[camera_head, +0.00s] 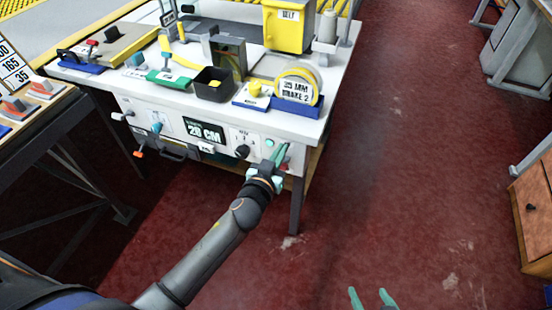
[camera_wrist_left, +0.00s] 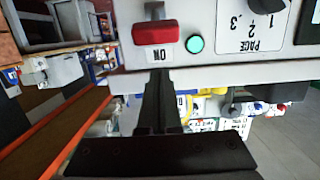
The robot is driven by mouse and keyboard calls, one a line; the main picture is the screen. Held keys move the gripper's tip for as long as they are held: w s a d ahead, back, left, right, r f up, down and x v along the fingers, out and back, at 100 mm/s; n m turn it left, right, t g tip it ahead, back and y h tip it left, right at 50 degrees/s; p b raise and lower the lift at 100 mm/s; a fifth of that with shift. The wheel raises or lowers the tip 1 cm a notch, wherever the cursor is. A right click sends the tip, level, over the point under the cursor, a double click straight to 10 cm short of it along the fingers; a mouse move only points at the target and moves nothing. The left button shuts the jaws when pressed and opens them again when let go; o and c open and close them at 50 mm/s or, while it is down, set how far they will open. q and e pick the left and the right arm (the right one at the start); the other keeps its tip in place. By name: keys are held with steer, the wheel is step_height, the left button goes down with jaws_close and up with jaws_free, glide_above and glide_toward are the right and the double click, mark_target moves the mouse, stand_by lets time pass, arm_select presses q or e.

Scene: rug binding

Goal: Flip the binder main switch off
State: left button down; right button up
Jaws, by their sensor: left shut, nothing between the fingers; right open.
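The main switch, a red block with a grey lever (camera_wrist_left: 155,31), shows at the top of the left wrist view, on the binder's pale front panel. An ON label (camera_wrist_left: 158,57) beside it appears upside down, and a green lamp (camera_wrist_left: 194,44) is to its right. My left gripper (camera_wrist_left: 161,74) is shut and empty, its tips close to the label; I cannot tell if they touch the panel. In the head view my left gripper (camera_head: 281,154) is at the right end of the panel and hides most of the switch. My right gripper (camera_head: 372,298) is open and empty at the bottom edge.
The panel also holds a pace dial (camera_head: 242,151) and a 20 CM display (camera_head: 204,130). The binder table (camera_head: 170,98) carries a black bin (camera_head: 213,84) and a tape roll on a blue holder (camera_head: 297,88). Red floor to the right is clear.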

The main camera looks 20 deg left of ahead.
arm_select(q)
steer(key=shift+s+f+b, duration=0.15)
steer(key=shift+s+f, duration=0.25)
steer(key=shift+f, duration=0.2)
steer(key=shift+s+f+b, duration=0.15)
steer(key=shift+s+f, duration=0.2)
steer(key=shift+f, duration=0.25)
steer(key=shift+s+f, duration=0.15)
steer(key=shift+f, duration=0.05)
arm_select(e)
steer(key=shift+w+a+f, duration=0.1)
steer(key=shift+f, duration=0.2)
steer(key=shift+r, duration=0.1)
arm_select(q)
steer(key=shift+s+f+t+b, duration=0.1)
steer(key=shift+f+t+b, duration=0.15)
steer(key=shift+b, duration=0.8)
arm_select(e)
steer(key=shift+s+d+f, duration=0.25)
steer(key=shift+d+f, duration=0.55)
steer(key=shift+f, duration=0.2)
arm_select(q)
steer(key=shift+s+t+b, duration=0.1)
steer(key=shift+t+b, duration=0.15)
steer(key=shift+b, duration=0.5)
arm_select(e)
steer(key=shift+d+f, duration=0.45)
steer(key=shift+d, duration=0.05)
